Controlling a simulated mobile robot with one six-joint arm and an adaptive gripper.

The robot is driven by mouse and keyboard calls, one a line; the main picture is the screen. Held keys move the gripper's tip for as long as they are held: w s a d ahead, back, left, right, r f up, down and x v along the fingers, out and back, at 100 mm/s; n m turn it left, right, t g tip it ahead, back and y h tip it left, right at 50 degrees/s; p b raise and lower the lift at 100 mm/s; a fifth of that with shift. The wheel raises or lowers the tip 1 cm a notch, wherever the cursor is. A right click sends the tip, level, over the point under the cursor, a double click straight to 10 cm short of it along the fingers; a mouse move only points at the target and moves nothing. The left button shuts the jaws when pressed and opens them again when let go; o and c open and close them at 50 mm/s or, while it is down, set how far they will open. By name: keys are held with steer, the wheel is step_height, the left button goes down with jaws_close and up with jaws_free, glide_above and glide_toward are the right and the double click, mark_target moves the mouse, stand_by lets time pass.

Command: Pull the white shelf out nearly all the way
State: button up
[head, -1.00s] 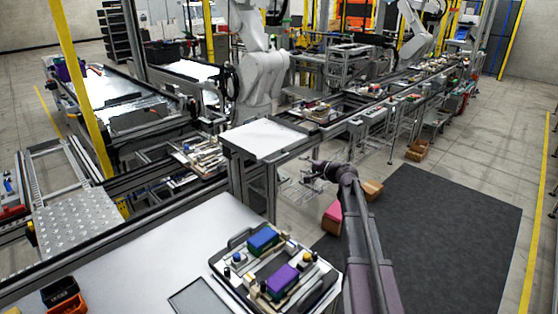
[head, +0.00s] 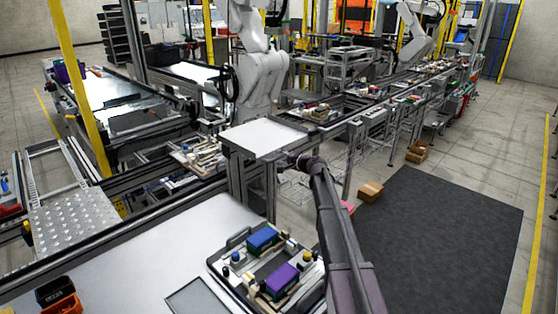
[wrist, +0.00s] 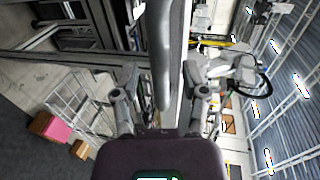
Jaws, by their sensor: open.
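The white shelf (head: 262,137) is a flat pale panel on a grey metal frame at the centre of the head view. My gripper (head: 291,160) is at the shelf's near right side, with its fingertips largely hidden by my own wrist. In the wrist view my gripper (wrist: 160,100) is open, one finger on each side. A long grey, rounded edge (wrist: 165,55), apparently the shelf's front, runs between the fingers. Gaps show on both sides of it. I cannot tell whether either finger touches it.
A tray with blue and purple blocks (head: 228,268) lies on the near table (head: 130,262). Cardboard boxes (head: 370,191) and a pink box (wrist: 54,130) stand on the floor. The dark mat (head: 440,240) to the right is clear. A white robot arm (head: 258,70) stands behind the shelf.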

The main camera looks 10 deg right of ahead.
steer(key=shift+w+a+f, duration=0.1)
steer(key=shift+w+a, duration=0.15)
steer(key=shift+w, duration=0.1)
jaws_close()
steer(key=shift+s, duration=0.2)
